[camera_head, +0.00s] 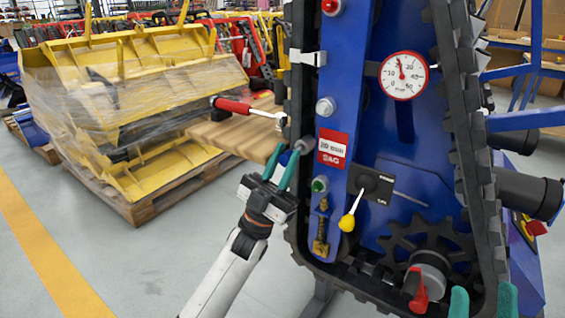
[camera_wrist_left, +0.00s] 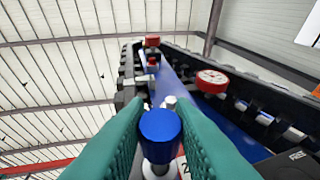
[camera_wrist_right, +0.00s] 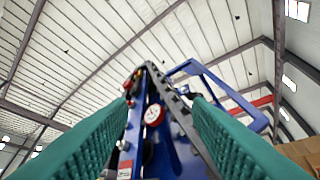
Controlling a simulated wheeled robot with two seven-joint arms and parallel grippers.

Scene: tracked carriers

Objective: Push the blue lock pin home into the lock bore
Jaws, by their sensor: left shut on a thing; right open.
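My left gripper (camera_head: 282,165) is at the left edge of the blue machine panel, and its teal fingers are shut on the blue lock pin (camera_wrist_left: 160,127). In the left wrist view the round blue head is between the fingertips, with a silver part below it. In the head view only a little blue of the pin (camera_head: 284,158) shows. A grey round boss (camera_head: 305,144) on the panel lies just beyond the fingertips; I cannot tell whether it is the lock bore, or how deep the pin sits. My right gripper (camera_head: 483,302) is open and empty at the lower right.
A black track frames the blue panel. The panel carries a gauge (camera_head: 403,75), a yellow-knobbed lever (camera_head: 347,222), a green button (camera_head: 320,184) and a red handle (camera_head: 417,290). Open floor lies left.

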